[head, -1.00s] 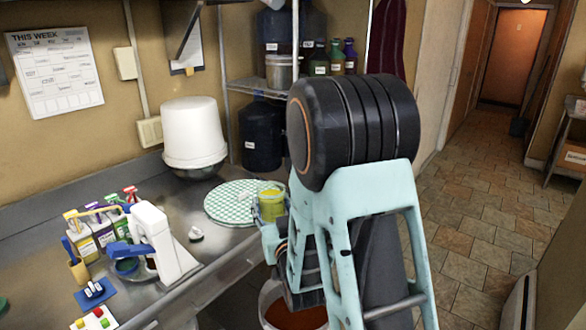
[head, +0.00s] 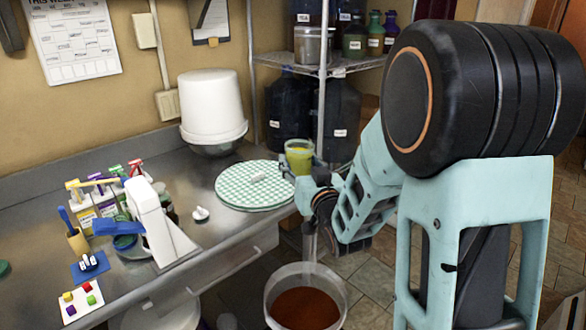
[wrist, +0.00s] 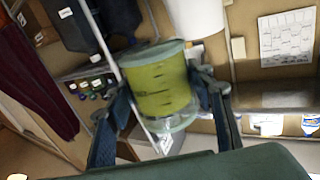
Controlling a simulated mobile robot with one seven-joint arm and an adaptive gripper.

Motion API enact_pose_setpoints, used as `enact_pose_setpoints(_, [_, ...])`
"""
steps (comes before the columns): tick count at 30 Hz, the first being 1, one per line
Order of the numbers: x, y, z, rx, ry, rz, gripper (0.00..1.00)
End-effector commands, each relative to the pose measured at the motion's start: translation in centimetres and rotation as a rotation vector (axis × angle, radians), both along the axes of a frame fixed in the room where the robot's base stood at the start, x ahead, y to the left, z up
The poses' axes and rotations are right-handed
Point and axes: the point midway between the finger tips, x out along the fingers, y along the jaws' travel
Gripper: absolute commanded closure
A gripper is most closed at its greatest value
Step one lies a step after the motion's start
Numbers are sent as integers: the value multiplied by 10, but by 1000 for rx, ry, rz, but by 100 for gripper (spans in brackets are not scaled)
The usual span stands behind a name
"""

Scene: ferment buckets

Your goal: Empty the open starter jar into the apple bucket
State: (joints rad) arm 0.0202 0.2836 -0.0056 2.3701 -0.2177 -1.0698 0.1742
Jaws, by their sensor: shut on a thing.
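My gripper (head: 306,172) is shut on the starter jar (head: 299,160), a clear jar with yellow-green contents. The jar is about upright near the right edge of the round checked mat, above and behind the bucket. In the wrist view the jar (wrist: 160,88) sits between both fingers. A large open bucket (head: 273,300) with reddish-brown contents stands on the floor below the jar and gripper. I see no label on it, so I cannot confirm it is the apple bucket.
The steel counter (head: 225,230) holds a green-and-white checked mat (head: 240,195), a white dispenser (head: 160,225), spray bottles and a small white-and-black item (head: 200,213). An upturned white bucket (head: 212,105) stands at the back. Another whitish container (head: 165,315) is partly under the counter.

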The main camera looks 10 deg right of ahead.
Motion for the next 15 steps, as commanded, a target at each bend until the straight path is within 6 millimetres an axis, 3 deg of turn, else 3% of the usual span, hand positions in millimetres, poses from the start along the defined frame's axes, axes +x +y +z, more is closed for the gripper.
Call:
enact_pose_setpoints(6, [3,21,5,63,27,114,88])
enact_pose_setpoints(15, [-3,26,17,117,67,150,88])
